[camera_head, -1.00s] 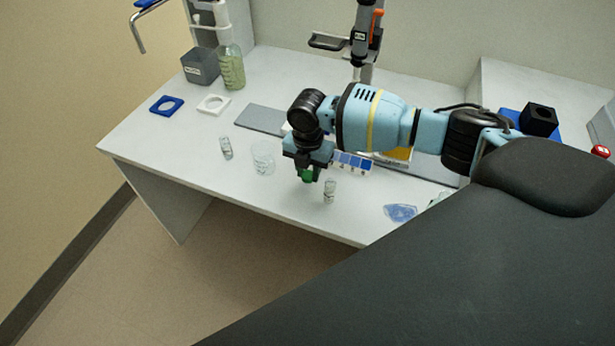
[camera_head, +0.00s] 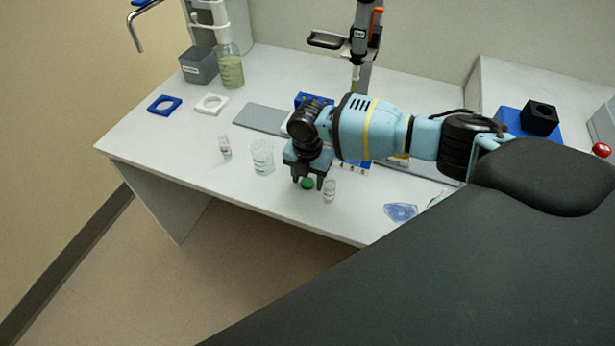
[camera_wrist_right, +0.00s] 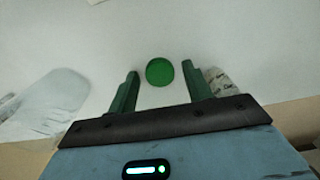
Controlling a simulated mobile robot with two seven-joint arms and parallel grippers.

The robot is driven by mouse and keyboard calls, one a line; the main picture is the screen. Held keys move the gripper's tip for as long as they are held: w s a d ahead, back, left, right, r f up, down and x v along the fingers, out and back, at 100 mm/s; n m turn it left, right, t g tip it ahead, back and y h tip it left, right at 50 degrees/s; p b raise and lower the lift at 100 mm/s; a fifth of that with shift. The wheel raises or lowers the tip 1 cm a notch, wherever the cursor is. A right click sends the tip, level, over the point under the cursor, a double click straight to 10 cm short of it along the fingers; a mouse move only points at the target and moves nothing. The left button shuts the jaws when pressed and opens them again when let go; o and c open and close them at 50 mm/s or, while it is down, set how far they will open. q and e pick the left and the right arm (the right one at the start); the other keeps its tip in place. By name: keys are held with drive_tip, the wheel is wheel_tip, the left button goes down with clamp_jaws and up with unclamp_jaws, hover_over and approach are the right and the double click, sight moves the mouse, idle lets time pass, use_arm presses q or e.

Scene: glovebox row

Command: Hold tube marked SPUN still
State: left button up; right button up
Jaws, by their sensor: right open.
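My right gripper (camera_head: 308,184) is open and points down near the table's front edge; it also shows in the right wrist view (camera_wrist_right: 160,85). A round green cap (camera_head: 307,184) lies between its fingers, apart from both in the right wrist view (camera_wrist_right: 159,72). A small clear labelled tube (camera_head: 329,190) stands just right of the gripper; in the wrist view it (camera_wrist_right: 222,82) is beside the right finger, partly hidden. Another small labelled tube (camera_head: 225,147) stands further left. The lettering is too small to tell which is marked SPUN. My left gripper is not in view.
A clear beaker (camera_head: 262,158) stands just left of the gripper. A blue rack (camera_head: 352,167) is partly hidden behind my arm. A crumpled blue transparent item (camera_head: 401,212) lies to the right. The table's front edge (camera_head: 285,222) is close; the left front table is mostly clear.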

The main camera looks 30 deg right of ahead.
sight(307, 182)
drive_tip(key=shift+r, duration=0.15)
drive_tip(key=shift+r, duration=0.25)
wheel_tip(307, 182, up, 12)
drive_tip(key=shift+f+p, duration=0.2)
drive_tip(key=shift+p, duration=0.2)
